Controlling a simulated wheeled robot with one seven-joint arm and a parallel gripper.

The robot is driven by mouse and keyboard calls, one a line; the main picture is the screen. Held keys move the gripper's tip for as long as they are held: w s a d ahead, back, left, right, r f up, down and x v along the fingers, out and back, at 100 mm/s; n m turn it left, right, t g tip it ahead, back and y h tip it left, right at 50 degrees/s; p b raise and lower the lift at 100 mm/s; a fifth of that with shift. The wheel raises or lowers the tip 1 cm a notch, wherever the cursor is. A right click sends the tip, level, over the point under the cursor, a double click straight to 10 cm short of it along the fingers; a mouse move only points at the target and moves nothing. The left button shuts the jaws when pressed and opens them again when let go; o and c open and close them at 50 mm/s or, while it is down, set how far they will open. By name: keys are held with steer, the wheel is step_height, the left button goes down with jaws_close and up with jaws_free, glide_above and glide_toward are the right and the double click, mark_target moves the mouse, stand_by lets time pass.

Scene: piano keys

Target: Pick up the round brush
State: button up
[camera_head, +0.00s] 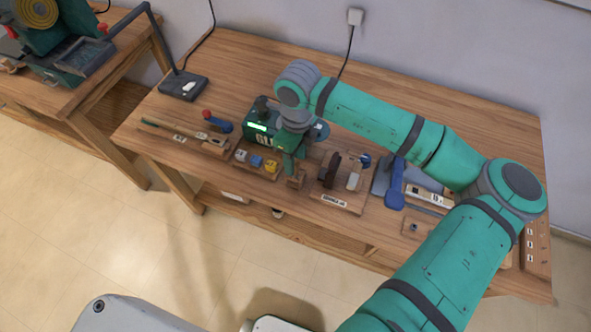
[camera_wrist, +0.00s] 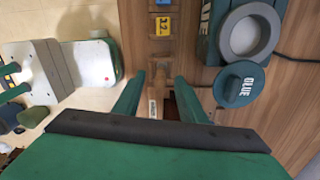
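My gripper (camera_head: 291,168) is over the front part of the workbench, just left of the labelled tray. In the wrist view its two green fingers (camera_wrist: 160,84) stand apart. A small light-wood piece (camera_wrist: 155,92) with a pale label shows between them, with gaps at both sides. It may be the round brush or its holder; I cannot tell which. In the head view a small wooden piece (camera_head: 297,180) shows beside the fingertips, partly hidden by them.
A green glue machine (camera_head: 258,128) and a round GLUE lid (camera_wrist: 240,84) stand close behind. Yellow and blue blocks (camera_head: 271,166) lie left. A labelled tray (camera_head: 334,202) with a dark brown tool (camera_head: 329,170), and a blue-handled tool (camera_head: 395,190), lie right.

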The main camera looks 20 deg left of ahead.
steer(key=shift+d+f, duration=0.1)
steer(key=shift+f, duration=1.15)
jaws_close()
steer(key=shift+w, duration=0.1)
step_height(320, 180, up, 10)
steer(key=shift+r, duration=0.1)
